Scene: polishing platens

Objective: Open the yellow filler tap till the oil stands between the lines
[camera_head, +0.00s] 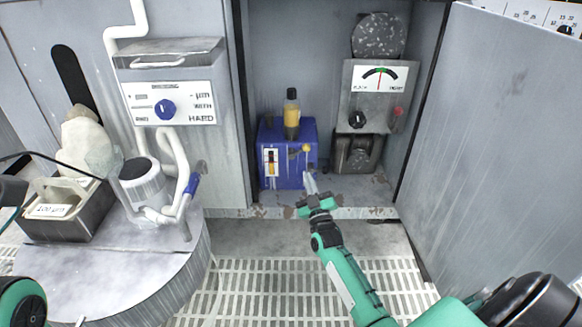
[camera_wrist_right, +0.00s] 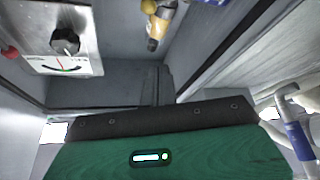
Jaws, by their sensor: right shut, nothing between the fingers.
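The blue oil unit (camera_head: 287,178) stands in the open cabinet bay. The yellow tap (camera_head: 306,148) is on its front at the right; a yellow knob (camera_wrist_right: 148,6) shows at the top of the wrist view. A sight gauge (camera_head: 271,162) with a dark fill is on the front at the left; its lines and oil level are too small to read. A bottle of amber oil (camera_head: 291,115) stands upright on top. My right gripper (camera_head: 310,181) is shut and empty, just below and in front of the tap, seemingly apart from it. My left gripper is out of view.
A grey dial box (camera_head: 376,88) with a black knob and red button is right of the unit. A large grey panel (camera_head: 490,130) bounds the right side. A round platen table (camera_head: 110,270) with a metal tray (camera_head: 88,222) is at left. The grated floor is clear.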

